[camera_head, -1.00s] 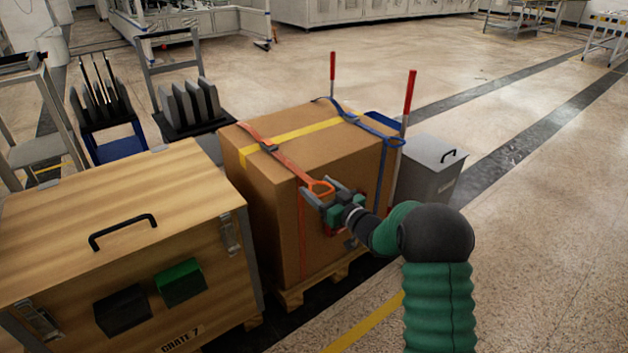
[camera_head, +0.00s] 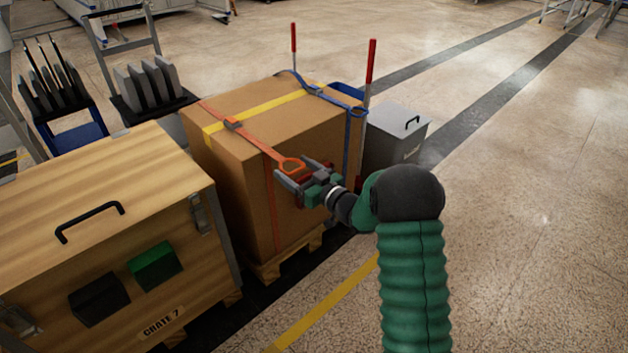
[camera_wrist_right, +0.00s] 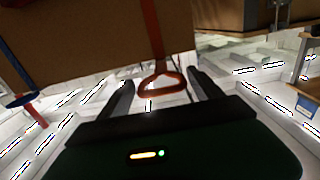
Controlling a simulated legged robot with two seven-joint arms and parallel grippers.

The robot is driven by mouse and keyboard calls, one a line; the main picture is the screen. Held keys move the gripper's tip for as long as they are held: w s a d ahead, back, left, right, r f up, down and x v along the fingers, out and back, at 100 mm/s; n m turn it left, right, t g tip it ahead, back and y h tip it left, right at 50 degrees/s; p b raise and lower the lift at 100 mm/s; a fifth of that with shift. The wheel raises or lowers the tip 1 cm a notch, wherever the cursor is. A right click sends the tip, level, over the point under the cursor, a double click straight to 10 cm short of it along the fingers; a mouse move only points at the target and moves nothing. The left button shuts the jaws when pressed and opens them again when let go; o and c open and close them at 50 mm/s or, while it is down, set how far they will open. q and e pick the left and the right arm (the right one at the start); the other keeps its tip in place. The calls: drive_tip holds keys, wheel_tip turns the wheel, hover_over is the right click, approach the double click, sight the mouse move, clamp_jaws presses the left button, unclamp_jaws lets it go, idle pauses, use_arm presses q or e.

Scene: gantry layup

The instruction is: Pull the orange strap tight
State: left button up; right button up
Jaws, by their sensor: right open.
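The orange strap (camera_head: 262,147) runs over the top of a cardboard box (camera_head: 240,179) through a buckle (camera_head: 233,124) and ends in an orange loop handle (camera_head: 291,165) at the box's front upper edge. My right gripper (camera_head: 299,177) is at the loop, with its jaws open. In the right wrist view the loop (camera_wrist_right: 162,84) hangs between the two spread fingers (camera_wrist_right: 160,92), with a visible gap to each finger. The left gripper is not in view.
A blue strap (camera_head: 335,98) crosses the box's right side, near red-topped posts (camera_head: 371,62). A wooden crate (camera_head: 130,185) stands at left, a grey bin (camera_head: 397,135) behind at right. Open floor (camera_head: 530,220) lies to the right.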

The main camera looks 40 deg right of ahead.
drive_tip(key=s+d+p, duration=0.1)
drive_tip(key=s+p, duration=0.3)
drive_tip(key=s, duration=1.1)
drive_tip(key=shift+d+p, duration=0.15)
drive_tip(key=shift+p, duration=0.15)
